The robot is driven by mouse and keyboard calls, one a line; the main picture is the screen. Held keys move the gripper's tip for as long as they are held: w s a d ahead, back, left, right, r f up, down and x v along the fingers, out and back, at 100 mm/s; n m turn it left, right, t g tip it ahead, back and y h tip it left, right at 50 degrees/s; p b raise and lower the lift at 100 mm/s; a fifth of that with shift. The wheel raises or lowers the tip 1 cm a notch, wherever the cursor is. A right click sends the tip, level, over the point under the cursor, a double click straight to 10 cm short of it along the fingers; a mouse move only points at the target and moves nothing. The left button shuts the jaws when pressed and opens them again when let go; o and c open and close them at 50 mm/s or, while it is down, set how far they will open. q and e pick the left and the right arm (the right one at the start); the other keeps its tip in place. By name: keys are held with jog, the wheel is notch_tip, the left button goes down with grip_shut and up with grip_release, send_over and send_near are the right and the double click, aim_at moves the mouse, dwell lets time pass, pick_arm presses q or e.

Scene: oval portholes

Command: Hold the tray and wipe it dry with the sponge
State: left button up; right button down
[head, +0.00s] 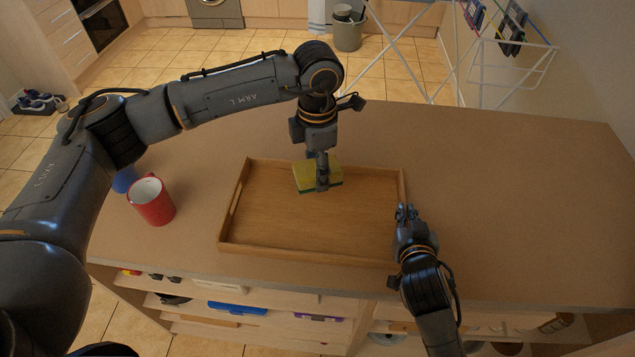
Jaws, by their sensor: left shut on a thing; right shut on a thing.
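The wooden tray (290,229) lies flat on the counter, with a raised rim and a handle slot in its left end. My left gripper (322,183) reaches down from above and is shut on the yellow and green sponge (305,178). The gripper hides part of that rim.
A red mug (151,201) stands on the counter (500,200) left of the tray, with a blue object (125,179) behind it. The counter is clear to the right. Open shelves with several items lie below the front edge. A drying rack (500,65) stands behind.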

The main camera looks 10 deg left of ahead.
pick_arm(q)
jog(key=shift+r, duration=5)
pick_arm(e)
jog(key=c, duration=1.4)
grip_release()
